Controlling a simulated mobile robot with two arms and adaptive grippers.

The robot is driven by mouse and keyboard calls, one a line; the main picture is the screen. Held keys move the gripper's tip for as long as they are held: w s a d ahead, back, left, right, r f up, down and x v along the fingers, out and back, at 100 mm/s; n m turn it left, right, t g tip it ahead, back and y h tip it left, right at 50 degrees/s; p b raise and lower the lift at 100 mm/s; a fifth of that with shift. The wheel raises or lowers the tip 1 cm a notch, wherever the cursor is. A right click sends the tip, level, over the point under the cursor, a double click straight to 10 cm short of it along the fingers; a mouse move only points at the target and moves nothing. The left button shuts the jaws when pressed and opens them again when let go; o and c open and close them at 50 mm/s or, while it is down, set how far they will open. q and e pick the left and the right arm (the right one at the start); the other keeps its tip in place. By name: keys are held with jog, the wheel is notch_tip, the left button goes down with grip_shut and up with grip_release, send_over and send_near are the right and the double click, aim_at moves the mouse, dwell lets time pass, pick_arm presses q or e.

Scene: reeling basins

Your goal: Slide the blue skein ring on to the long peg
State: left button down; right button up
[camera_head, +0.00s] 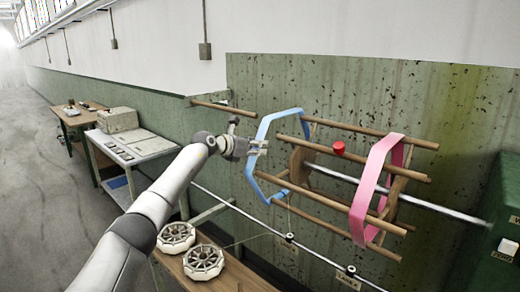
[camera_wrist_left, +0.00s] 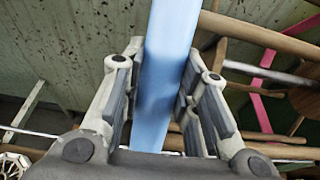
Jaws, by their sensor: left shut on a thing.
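The blue skein ring (camera_head: 265,128) is an angular loop at the left end of the wooden reel. My left gripper (camera_head: 256,149) is shut on the ring's left side. In the left wrist view, the blue band (camera_wrist_left: 170,45) runs between the two fingers (camera_wrist_left: 162,75). A wooden peg (camera_head: 222,107), probably the long peg, sticks out by the wall on the left. Its right end is close to the ring's upper left side; I cannot tell whether they touch. I cannot tell whether the ring still surrounds any bar ends. My right gripper is not in view.
The reel's long bars (camera_head: 350,160) carry a pink ring (camera_head: 370,180); a red knob (camera_head: 338,148) shows between them. A metal shaft (camera_head: 440,208) runs through the reel. Two pale spoked wheels (camera_head: 204,261) lie on a wooden bench (camera_head: 238,275). A green box stands at the right edge.

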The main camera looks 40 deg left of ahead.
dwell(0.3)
pick_arm(q)
jog(key=a+p, duration=0.2)
jog(key=a, duration=0.5)
jog(key=shift+w, duration=0.2)
dwell(0.5)
jog(key=shift+a+r, duration=0.1)
